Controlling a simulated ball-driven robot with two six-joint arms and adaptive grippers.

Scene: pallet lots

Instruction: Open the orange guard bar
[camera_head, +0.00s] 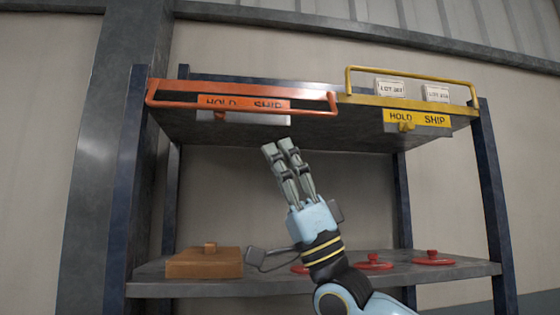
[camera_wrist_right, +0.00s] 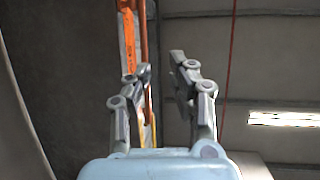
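The orange guard bar (camera_head: 240,104) runs across the front of the upper shelf's left bay in the head view. It sits low, crossing the orange HOLD SHIP label (camera_head: 272,103). My right gripper (camera_head: 278,146) points up below the bar's right half, apart from it, with nothing in its grasp. In the right wrist view a gap shows between the fingers of the right gripper (camera_wrist_right: 161,68). The orange bar (camera_wrist_right: 143,30) appears there beyond the left finger. My left gripper is not in view.
A yellow guard bar (camera_head: 410,75) stands raised at the right bay, with white lot cards (camera_head: 390,88) behind it. The lower shelf (camera_head: 200,287) holds a brown box (camera_head: 204,263) and red knobbed discs (camera_head: 432,258). The upper shelf's underside is just above my right gripper.

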